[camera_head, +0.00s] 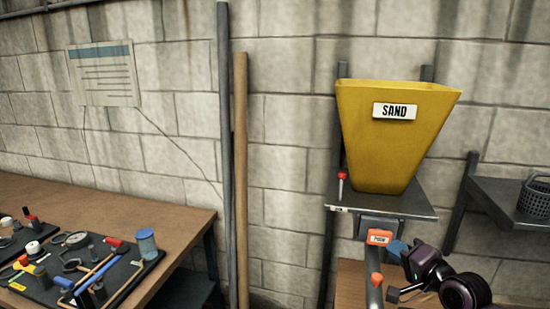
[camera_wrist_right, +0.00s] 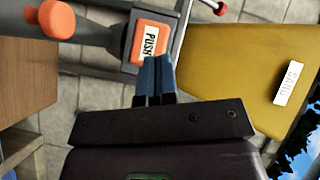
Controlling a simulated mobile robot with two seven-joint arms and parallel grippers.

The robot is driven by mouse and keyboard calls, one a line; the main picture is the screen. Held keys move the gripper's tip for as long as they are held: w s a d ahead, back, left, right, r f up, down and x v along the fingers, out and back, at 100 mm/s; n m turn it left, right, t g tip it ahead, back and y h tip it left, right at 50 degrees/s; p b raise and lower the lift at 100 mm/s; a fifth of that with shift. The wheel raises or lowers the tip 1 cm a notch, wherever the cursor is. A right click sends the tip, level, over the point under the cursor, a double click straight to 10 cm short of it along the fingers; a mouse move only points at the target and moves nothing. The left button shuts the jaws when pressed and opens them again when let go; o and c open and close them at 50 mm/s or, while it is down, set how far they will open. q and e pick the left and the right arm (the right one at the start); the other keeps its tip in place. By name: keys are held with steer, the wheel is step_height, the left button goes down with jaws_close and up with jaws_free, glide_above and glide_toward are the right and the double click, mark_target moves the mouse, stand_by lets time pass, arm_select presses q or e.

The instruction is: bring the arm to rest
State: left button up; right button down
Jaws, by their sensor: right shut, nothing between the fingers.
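My right gripper (camera_head: 393,247) is at the lower right of the head view, just right of an orange button marked PUSH (camera_head: 379,237). In the right wrist view its blue fingers (camera_wrist_right: 156,70) are together with nothing between them. Their tips overlap the lower edge of the PUSH button (camera_wrist_right: 150,45) in that picture; I cannot tell whether they touch it. My right arm (camera_head: 455,290) comes in from the lower right corner. My left gripper is not in view.
A yellow SAND hopper (camera_head: 390,145) stands on a metal shelf (camera_head: 415,205) above the button. A red-topped lever (camera_head: 342,180) is beside it. A basket (camera_head: 535,198) sits at the right. A workbench (camera_head: 150,200) with a tool board (camera_head: 60,290) is at the left.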

steer(key=s+a+f+n+g+h, duration=0.1)
steer(key=s+f+n+g+h, duration=0.2)
steer(key=s+f, duration=2.4)
steer(key=s+n+h, duration=0.1)
steer(key=n+h, duration=0.2)
steer(key=n, duration=0.4)
steer(key=shift+s+a+g, duration=0.3)
steer(key=shift+s+g, duration=0.05)
steer(key=shift+g, duration=0.05)
